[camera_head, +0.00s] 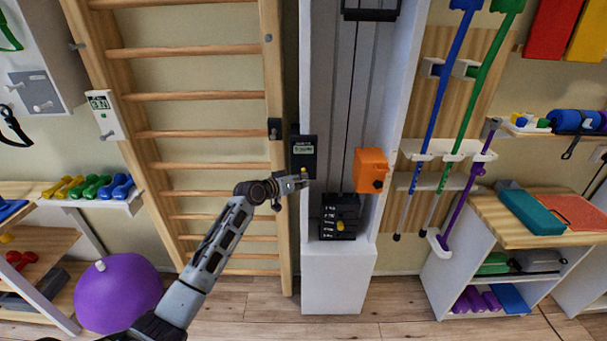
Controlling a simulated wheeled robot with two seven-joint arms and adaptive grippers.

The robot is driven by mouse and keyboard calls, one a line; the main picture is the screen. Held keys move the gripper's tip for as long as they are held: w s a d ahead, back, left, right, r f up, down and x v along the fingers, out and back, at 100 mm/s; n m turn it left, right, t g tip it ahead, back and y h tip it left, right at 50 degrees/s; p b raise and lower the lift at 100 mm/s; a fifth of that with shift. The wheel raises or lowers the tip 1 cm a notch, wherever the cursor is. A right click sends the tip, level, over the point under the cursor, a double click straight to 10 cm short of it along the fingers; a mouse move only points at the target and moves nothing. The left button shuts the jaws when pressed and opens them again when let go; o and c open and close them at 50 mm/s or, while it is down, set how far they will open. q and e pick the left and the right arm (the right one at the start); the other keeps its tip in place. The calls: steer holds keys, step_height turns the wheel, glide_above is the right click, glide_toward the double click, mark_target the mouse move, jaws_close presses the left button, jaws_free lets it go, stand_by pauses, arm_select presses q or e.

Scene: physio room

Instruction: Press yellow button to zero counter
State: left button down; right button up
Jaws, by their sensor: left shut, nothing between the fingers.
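A black counter box (304,147) with a small lit display is mounted on the left edge of the white pulley column. A small yellow button (304,171) shows low on the box, right at my gripper's tip. My left gripper (304,180) is shut and empty, reaching in from the lower left in front of the box's lower end. I cannot tell whether the fingertips touch the button. My right gripper is out of view.
The white column (338,280) holds an orange box (370,170) and a black weight stack with a yellow knob (340,225). Wooden wall bars (200,96) stand to the left. A purple ball (118,295) lies at lower left. A wooden-topped shelf (500,232) stands right.

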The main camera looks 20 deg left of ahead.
arm_select(q)
steer(key=shift+w, duration=0.1)
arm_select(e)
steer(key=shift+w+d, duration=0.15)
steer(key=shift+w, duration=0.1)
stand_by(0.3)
